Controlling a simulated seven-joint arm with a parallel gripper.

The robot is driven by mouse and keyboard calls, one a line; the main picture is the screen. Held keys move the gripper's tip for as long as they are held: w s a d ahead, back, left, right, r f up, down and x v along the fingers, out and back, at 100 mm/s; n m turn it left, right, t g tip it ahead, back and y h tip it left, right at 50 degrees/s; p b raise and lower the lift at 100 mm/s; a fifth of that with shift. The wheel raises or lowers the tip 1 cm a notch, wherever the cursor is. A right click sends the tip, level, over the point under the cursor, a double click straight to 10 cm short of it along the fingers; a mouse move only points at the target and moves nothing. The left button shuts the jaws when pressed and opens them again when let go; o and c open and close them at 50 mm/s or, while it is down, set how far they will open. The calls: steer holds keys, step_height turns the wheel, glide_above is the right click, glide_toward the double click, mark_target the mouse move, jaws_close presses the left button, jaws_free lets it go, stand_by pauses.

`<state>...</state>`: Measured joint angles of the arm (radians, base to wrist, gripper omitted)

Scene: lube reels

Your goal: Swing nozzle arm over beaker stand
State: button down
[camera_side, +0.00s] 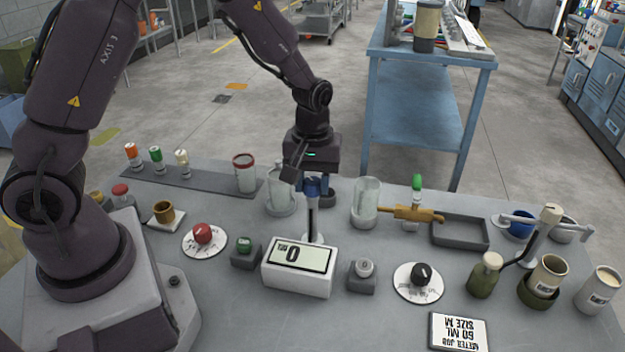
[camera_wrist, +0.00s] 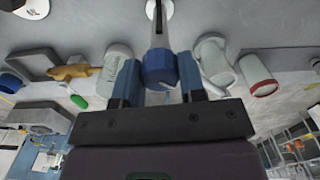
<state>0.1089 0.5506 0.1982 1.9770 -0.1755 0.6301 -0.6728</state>
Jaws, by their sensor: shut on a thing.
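My gripper (camera_side: 313,187) is above the middle of the bench, behind the white box with the "0" display (camera_side: 298,262). In the wrist view its two blue fingers are shut on a dark blue knob (camera_wrist: 159,67). A pale grey arm (camera_wrist: 160,26) runs from the knob to a round white foot; I take this for the nozzle arm. A dark round piece (camera_side: 327,198) is partly hidden behind the gripper; I cannot tell whether it is the beaker stand. Clear vessels stand on both sides, one left (camera_side: 280,193) and one right (camera_side: 366,204).
Red (camera_side: 203,234) and black (camera_side: 421,276) dials sit in front. Another pale arm (camera_side: 540,231) stands among pots at far right.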

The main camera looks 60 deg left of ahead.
stand_by(0.5)
steer(key=c, duration=0.7)
jaws_free()
step_height(320, 180, up, 13)
